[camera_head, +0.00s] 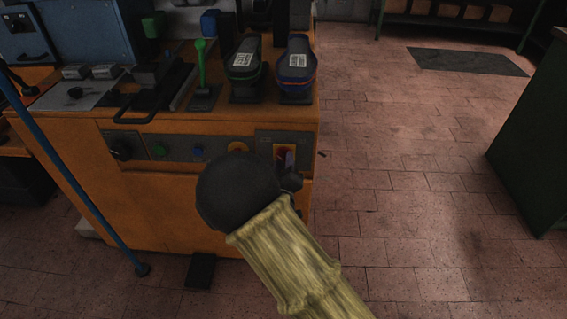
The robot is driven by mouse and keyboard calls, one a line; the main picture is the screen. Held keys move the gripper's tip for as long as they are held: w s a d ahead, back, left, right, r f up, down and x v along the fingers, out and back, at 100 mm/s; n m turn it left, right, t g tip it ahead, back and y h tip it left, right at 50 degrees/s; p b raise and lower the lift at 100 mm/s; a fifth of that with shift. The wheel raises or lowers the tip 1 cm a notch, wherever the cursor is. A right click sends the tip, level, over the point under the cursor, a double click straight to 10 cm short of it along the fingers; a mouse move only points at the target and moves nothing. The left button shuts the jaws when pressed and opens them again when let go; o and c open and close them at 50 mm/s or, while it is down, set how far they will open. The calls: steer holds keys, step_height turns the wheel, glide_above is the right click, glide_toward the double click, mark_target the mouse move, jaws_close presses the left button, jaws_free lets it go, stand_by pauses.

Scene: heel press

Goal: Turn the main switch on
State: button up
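The main switch (279,151) appears to be the red and yellow control on a grey plate at the right end of the orange machine's front panel. A purplish part shows at its middle, and its lower part is hidden by my arm. I cannot read its setting. My gripper (290,181) is a small dark shape just below and in front of the switch, mostly hidden by my black wrist and yellowish sleeve. Whether it touches the switch or how its fingers stand cannot be seen.
The front panel also has a black knob (122,147), a green button (159,150), a blue button (197,152) and a yellow round control (238,149). Two shoe forms (296,66) stand above. A blue pole (75,175) leans at left.

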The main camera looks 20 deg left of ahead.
steer(key=shift+w+a, duration=0.1)
steer(key=shift+w, duration=0.4)
jaws_close()
